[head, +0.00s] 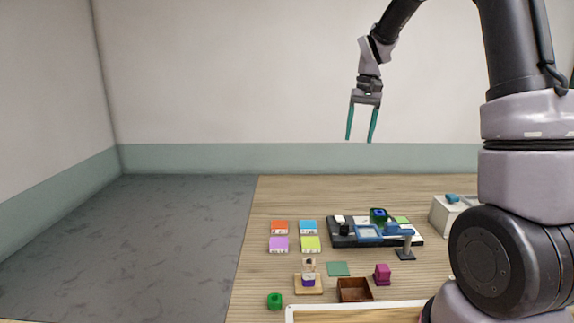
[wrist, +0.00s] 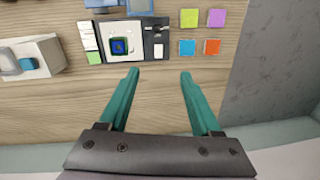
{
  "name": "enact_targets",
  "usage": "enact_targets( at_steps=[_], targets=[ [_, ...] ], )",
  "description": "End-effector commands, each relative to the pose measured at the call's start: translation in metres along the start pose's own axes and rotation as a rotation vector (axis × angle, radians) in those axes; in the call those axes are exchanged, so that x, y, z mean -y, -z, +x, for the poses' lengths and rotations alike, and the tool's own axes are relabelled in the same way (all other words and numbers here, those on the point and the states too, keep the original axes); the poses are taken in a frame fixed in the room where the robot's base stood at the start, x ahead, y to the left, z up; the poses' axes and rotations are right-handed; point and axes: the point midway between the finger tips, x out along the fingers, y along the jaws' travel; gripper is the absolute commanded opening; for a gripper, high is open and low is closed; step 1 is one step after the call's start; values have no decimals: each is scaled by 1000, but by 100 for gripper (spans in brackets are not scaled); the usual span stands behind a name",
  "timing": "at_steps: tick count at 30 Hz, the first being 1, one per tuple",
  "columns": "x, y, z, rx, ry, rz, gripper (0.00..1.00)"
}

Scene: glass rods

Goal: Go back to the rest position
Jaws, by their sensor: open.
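My gripper (head: 361,138) is raised high in front of the back wall in the head view, well above the table. Its two teal fingers point down and stand apart with nothing between them. In the wrist view my gripper (wrist: 160,75) is open and empty over bare wood. The wooden table (head: 440,288) lies below and to the right of the grey floor.
A black tray (head: 337,239) holds a dark green block (head: 378,215) and blue parts. Orange (head: 280,226), blue (head: 308,226), purple (head: 278,243) and lime (head: 310,243) squares lie left of it. A brown box (head: 354,291) stands nearer. Air around my gripper is clear.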

Motion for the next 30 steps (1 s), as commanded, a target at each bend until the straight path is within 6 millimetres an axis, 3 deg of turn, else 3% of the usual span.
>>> enact_targets(
  at_steps=[1, 6, 13, 21, 25, 30],
  targets=[
    [-4, -15, -20, -39, 14, 12, 65],
    [-13, -64, -66, -154, 59, 51, 65],
    [-28, -135, -105, -308, 118, 104, 65],
    [-43, -215, -119, -485, 187, 164, 65],
    [-48, -240, -117, -545, 211, 184, 65],
    [-51, -255, -114, -585, 227, 199, 65]
  ],
)
